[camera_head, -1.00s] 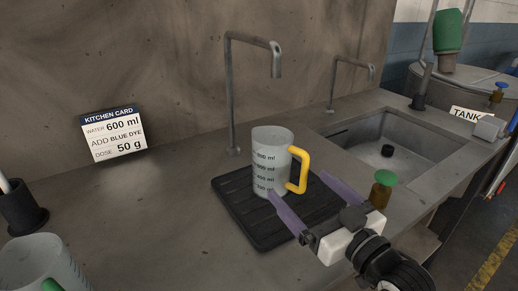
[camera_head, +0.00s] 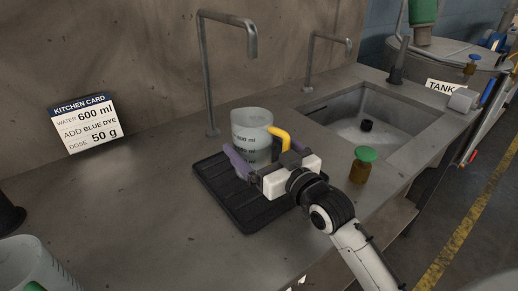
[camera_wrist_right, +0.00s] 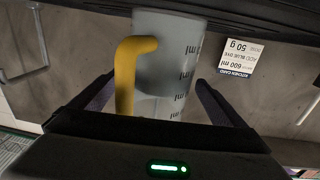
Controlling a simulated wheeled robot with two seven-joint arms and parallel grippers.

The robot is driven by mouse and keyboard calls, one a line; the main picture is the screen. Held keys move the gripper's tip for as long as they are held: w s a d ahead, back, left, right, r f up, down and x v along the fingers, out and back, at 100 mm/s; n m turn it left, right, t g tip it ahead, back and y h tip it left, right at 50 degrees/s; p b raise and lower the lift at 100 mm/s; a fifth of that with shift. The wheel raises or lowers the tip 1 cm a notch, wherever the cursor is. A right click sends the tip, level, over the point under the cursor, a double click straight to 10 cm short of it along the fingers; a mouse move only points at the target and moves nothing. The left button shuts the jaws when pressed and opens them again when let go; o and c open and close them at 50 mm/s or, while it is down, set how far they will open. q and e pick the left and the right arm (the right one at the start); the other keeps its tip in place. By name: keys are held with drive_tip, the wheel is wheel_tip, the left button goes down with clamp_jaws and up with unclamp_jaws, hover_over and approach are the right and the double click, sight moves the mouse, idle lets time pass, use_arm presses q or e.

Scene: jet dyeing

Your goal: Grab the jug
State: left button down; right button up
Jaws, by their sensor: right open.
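The jug (camera_head: 252,122) is a translucent grey measuring jug with black ml marks and a yellow handle (camera_head: 281,136). It stands upright on a black ribbed mat (camera_head: 243,212). My right gripper (camera_head: 252,160) is open at the near side of the jug, its purple fingers pointing at it. In the right wrist view the jug (camera_wrist_right: 172,65) lies between the two spread fingers, with the handle (camera_wrist_right: 127,75) also between them. The gripper partly hides the jug's lower part and the handle in the head view. My left gripper is not in view.
A tap (camera_head: 207,75) rises behind the mat, and a sink (camera_head: 385,112) lies to the right. A green-topped brown bottle (camera_head: 362,168) stands close to my right wrist. Another translucent jug (camera_head: 35,268) is at the lower left.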

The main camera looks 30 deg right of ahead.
drive_tip(key=shift+w, duration=0.2)
drive_tip(key=c, duration=1.7)
drive_tip(key=shift+r, duration=0.2)
drive_tip(key=shift+c, duration=0.4)
drive_tip(key=shift+r, duration=0.15)
